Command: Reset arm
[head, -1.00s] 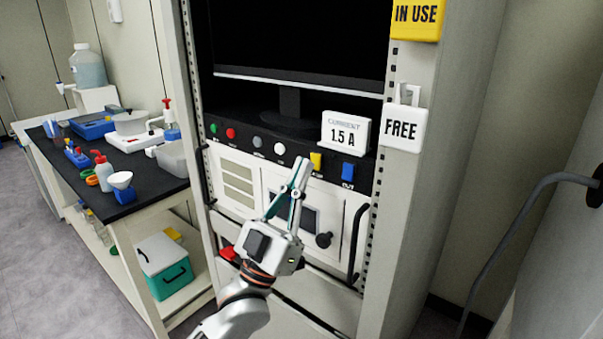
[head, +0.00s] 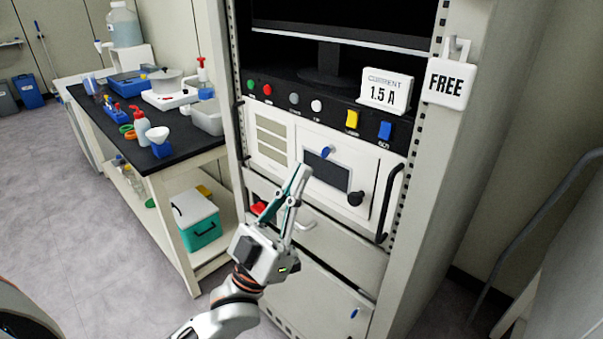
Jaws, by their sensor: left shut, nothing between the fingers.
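My left gripper (head: 301,172) is in front of the equipment rack (head: 425,190), its fingers together, pointing up and holding nothing. Its tips overlap the white front panel, left of the dark window (head: 326,171). I cannot tell whether they touch it. A small blue piece (head: 327,152) shows at the window's top edge. My right gripper is out of view.
A "FREE" sign (head: 447,85) hangs on the right post. A bench (head: 172,168) with bottles and lab tools stands left, a green-and-white cooler (head: 196,220) below.

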